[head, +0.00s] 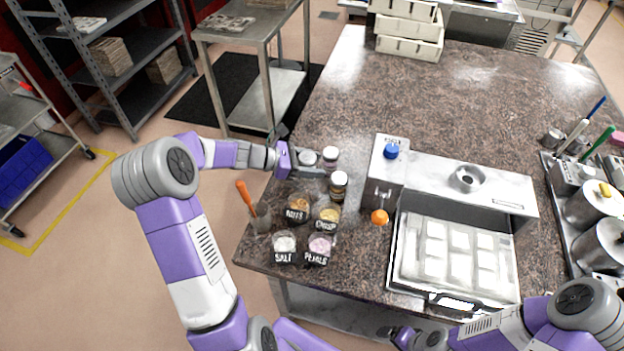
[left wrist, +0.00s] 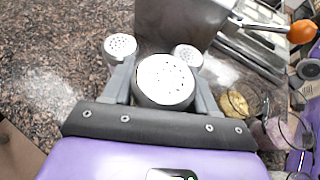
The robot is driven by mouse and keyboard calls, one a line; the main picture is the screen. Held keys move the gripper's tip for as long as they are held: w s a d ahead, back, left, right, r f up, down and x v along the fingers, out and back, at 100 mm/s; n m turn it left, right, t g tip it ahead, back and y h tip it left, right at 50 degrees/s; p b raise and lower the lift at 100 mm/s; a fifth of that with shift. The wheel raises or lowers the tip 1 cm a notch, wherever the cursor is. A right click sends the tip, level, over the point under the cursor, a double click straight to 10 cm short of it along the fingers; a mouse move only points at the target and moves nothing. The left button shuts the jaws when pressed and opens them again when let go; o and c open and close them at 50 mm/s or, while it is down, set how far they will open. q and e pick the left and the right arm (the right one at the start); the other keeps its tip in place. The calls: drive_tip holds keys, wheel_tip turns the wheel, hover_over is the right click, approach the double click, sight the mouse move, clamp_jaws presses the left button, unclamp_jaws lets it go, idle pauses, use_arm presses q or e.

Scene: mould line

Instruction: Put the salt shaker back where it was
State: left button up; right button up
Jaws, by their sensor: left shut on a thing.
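My left gripper (head: 312,170) is at the left edge of the stone-topped table, shut on a shaker. Two other shakers stand close by: one behind and to the right (head: 331,156), one nearer with a dark body (head: 339,184). My right gripper (head: 400,335) is low at the front edge; its jaws are unclear.
Labelled bowls, including a salt bowl (head: 284,243), stand in front of my left gripper. An orange-handled scoop (head: 260,217) lies left of them. A metal machine (head: 390,170) and a mould tray (head: 396,275) are to the right. The table's back middle is clear.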

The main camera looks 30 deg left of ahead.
use_arm(q)
drive_tip(key=shift+f+b, duration=0.45)
drive_tip(key=shift+f, duration=2.1)
drive_tip(key=shift+f, duration=0.2)
drive_tip(key=o, duration=1.1)
drive_tip(key=shift+s+a+r, duration=0.1)
drive_tip(key=shift+a+r, duration=0.1)
drive_tip(key=shift+r, duration=0.1)
drive_tip(key=p+v, duration=0.1)
drive_tip(key=v, duration=1)
drive_tip(key=shift+s+p, duration=0.25)
drive_tip(key=shift+p, duration=0.15)
drive_tip(key=shift+w+a, duration=0.1)
